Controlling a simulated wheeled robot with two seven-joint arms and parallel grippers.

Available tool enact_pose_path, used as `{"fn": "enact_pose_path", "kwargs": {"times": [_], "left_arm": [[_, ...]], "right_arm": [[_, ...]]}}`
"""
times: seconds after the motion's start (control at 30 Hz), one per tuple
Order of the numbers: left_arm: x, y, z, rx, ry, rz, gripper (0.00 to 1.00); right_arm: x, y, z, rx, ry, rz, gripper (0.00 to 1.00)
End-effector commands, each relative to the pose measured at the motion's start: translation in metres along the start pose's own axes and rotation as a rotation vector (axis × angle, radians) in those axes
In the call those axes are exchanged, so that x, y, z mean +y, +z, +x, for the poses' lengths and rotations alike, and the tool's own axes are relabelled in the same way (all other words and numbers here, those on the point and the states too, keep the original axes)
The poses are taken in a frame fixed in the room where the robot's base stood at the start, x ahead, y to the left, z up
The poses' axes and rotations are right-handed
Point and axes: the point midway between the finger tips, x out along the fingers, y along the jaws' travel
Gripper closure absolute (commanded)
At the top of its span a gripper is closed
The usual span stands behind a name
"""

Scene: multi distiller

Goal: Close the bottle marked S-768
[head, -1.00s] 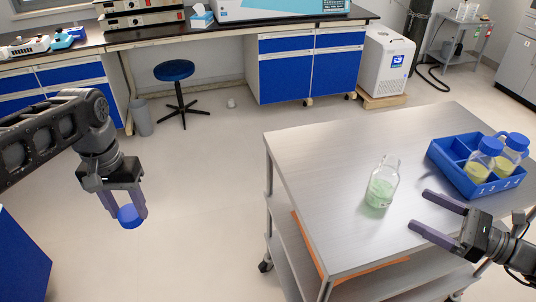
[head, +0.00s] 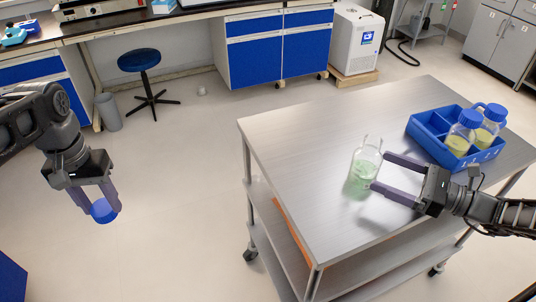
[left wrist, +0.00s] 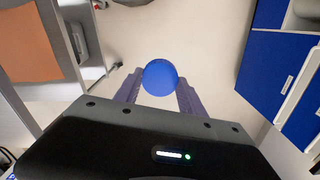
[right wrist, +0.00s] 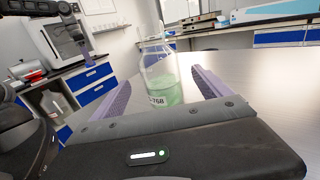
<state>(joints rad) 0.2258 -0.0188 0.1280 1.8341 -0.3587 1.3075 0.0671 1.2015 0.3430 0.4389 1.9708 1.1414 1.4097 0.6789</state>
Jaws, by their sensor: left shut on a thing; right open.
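The open bottle (head: 364,168) stands upright on the metal cart, clear glass with pale green liquid and no cap on it. In the right wrist view the bottle (right wrist: 160,75) shows a label, partly hidden, ending in "768". My right gripper (head: 374,174) is open, its fingers pointing at the bottle, one on either side or just short of it; I cannot tell whether they touch. My left gripper (head: 103,206) is shut on a blue cap (head: 103,211) and holds it over the floor, left of the cart. The cap also shows between the fingers in the left wrist view (left wrist: 160,77).
A blue divided rack (head: 425,132) with two blue-capped bottles (head: 462,133) of yellowish liquid stands on the cart behind my right gripper. The cart top (head: 300,130) is clear left of the bottle. A stool (head: 140,60) and a bin (head: 109,112) stand at the back left.

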Motion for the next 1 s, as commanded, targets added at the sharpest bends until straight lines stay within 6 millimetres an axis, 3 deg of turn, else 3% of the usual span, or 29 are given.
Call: {"fn": "enact_pose_path", "kwargs": {"times": [0.1, 0.3, 0.73, 1.0], "left_arm": [[0.0, 0.0, 0.011, 0.0, 0.0, 0.0, 0.9], [0.0, 0.0, 0.013, 0.0, 0.0, 0.0, 0.9], [0.0, 0.0, 0.013, 0.0, 0.0, 0.0, 0.9], [0.0, 0.0, 0.013, 0.0, 0.0, 0.0, 0.9]], "right_arm": [[0.001, -0.002, 0.015, 0.0, 0.004, -0.003, 0.12], [0.0, 0.0, 0.036, -0.001, 0.0, -0.001, 0.12], [0.0, 0.0, 0.041, -0.001, -0.001, 0.0, 0.12], [-0.001, -0.003, 0.073, -0.002, 0.0, 0.0, 0.12]]}}
